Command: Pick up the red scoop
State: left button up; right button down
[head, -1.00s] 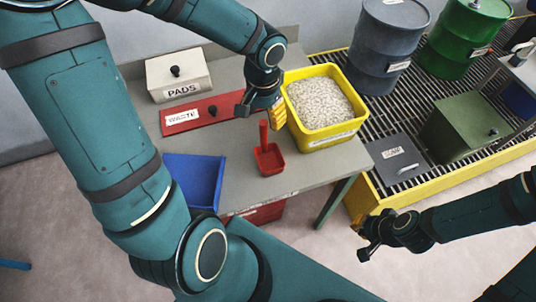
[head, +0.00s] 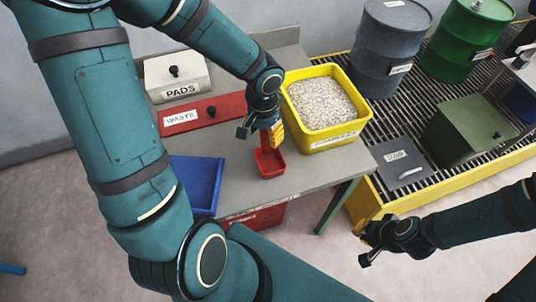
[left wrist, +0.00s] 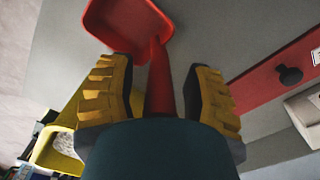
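The red scoop (head: 270,162) rests on the grey table, its pan toward the front edge. My left gripper (head: 263,137) is lowered over its handle in the head view. In the left wrist view the scoop's handle (left wrist: 160,82) stands between the two yellow-padded fingers of the left gripper (left wrist: 162,92), with a visible gap on both sides, so the gripper is open around it. The scoop's pan (left wrist: 125,25) lies beyond the fingertips. My right gripper (head: 366,243) hangs at the lower right, off the table, away from the scoop; its fingers are too small to judge.
A yellow bin of white granules (head: 349,134) stands just right of the scoop. A red WASTE lid (head: 228,110), a PADS box (head: 162,72) and a blue bin (head: 210,178) lie to the left. Drums (head: 385,55) stand on the yellow-edged grating behind right.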

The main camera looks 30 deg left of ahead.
pick_arm(q)
grip_shut()
